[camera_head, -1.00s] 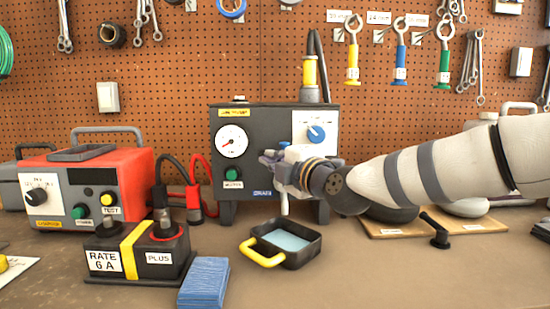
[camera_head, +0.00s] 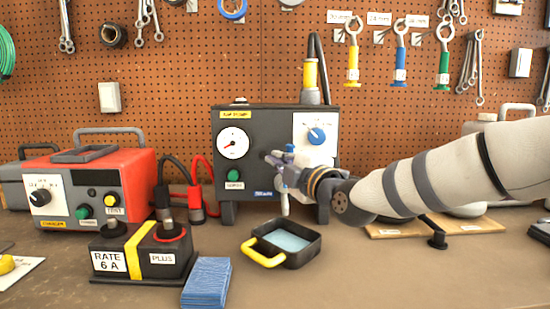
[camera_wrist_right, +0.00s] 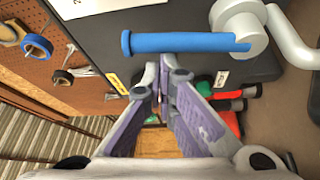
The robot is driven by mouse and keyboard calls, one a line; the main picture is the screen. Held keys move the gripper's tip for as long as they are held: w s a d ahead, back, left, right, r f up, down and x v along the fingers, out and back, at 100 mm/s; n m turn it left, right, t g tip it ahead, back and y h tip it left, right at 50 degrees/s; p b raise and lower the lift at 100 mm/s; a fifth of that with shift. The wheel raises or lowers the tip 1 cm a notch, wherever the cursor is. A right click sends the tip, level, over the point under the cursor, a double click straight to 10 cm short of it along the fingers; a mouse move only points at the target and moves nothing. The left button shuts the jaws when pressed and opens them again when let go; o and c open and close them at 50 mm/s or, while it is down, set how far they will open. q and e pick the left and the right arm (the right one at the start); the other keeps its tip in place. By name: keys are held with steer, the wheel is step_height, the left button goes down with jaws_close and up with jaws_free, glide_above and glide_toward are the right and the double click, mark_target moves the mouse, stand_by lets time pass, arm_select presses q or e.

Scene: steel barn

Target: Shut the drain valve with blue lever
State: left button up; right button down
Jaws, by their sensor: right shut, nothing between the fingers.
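The grey air-tank unit (camera_head: 262,122) stands on the bench with its drain valve low on the front. In the right wrist view, the blue lever (camera_wrist_right: 185,42) runs across the picture from the pale valve body (camera_wrist_right: 240,22). In the head view only a bit of the blue lever (camera_head: 289,148) shows above my right gripper (camera_head: 272,160), which hides most of the valve. A pale outlet pipe (camera_head: 284,204) hangs below. My right gripper (camera_wrist_right: 163,75) is shut and empty, its fingertips right beside the lever's middle; I cannot tell whether they touch it. My left gripper is out of view.
A black tray (camera_head: 302,257) with a yellow handle and bluish liquid sits below the valve. A red charger (camera_head: 110,180), a black battery (camera_head: 120,277) and blue cloths (camera_head: 207,281) are at the left. The front right of the bench is clear.

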steer(key=d+f+m+t+h, duration=0.5)
steer(key=d+m, duration=0.3)
steer(key=m, duration=0.9)
steer(key=shift+d+m+t+h, duration=0.15)
steer(key=shift+m+t+h, duration=0.15)
steer(key=shift+t+h, duration=0.35)
steer(key=shift+f+y, duration=0.25)
steer(key=shift+f, duration=0.1)
